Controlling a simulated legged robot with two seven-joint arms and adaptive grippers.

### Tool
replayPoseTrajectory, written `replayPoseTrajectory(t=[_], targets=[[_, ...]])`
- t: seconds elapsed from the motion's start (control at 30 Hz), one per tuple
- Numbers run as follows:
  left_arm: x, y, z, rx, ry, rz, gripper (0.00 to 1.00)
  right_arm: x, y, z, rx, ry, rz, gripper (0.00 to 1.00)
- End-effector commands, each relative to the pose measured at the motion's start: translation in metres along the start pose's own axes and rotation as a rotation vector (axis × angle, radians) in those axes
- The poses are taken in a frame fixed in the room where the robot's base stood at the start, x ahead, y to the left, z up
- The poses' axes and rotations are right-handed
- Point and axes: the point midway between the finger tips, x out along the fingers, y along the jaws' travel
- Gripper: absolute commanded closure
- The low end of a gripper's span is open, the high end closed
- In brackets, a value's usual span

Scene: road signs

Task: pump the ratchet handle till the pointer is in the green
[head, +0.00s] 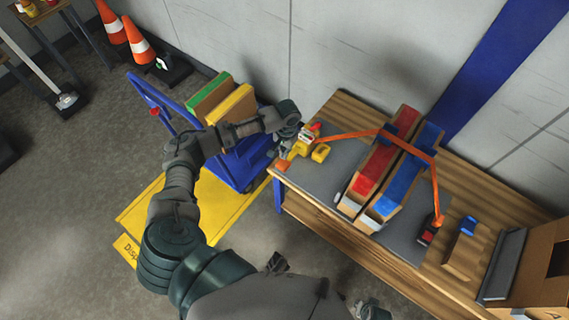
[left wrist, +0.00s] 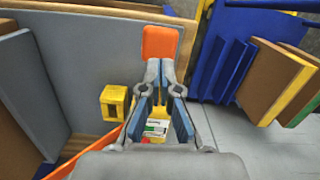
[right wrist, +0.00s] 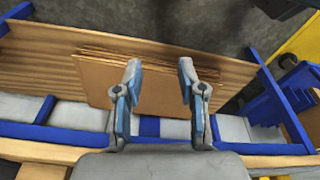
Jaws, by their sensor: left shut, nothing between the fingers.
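The yellow ratchet (head: 300,148) sits at the left end of the workbench, with an orange strap (head: 345,136) running from it. Its orange handle end (head: 281,165) also shows in the left wrist view (left wrist: 160,42), just beyond my fingertips. My left gripper (head: 284,152) is shut and empty, pointing at this handle end; I cannot tell whether it touches. A small white, green and red gauge (left wrist: 155,130) shows between the finger bases in the left wrist view; its pointer is too small to read. My right gripper (right wrist: 159,68) is open and empty above cardboard sheets (right wrist: 150,88).
The strap crosses red (head: 369,182) and blue (head: 402,182) padded wooden pieces on the bench to a dark red-and-black part (head: 428,235). A blue cart (head: 238,165) with green and yellow-edged boards stands left of the bench. Orange cones (head: 138,43) stand far behind.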

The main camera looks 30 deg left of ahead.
Motion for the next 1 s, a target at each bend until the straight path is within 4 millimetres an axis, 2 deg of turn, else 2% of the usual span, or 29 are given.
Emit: replayPoseTrajectory(t=[0.37, 0.6, 0.8, 1.0], targets=[[0.022, 0.000, 0.000, 0.001, -0.002, -0.001, 1.00, -0.054, 0.002, -0.011, 0.005, 0.019, 0.002, 0.60], [0.036, 0.000, 0.000, 0.000, -0.002, -0.001, 1.00, -0.082, 0.001, -0.028, 0.004, 0.105, -0.001, 0.60], [0.040, 0.000, 0.000, 0.000, 0.000, -0.001, 1.00, -0.097, 0.000, -0.035, 0.004, 0.144, -0.002, 0.60], [0.040, 0.000, 0.000, 0.000, 0.000, -0.001, 1.00, -0.102, 0.000, -0.037, 0.004, 0.156, -0.002, 0.60]])
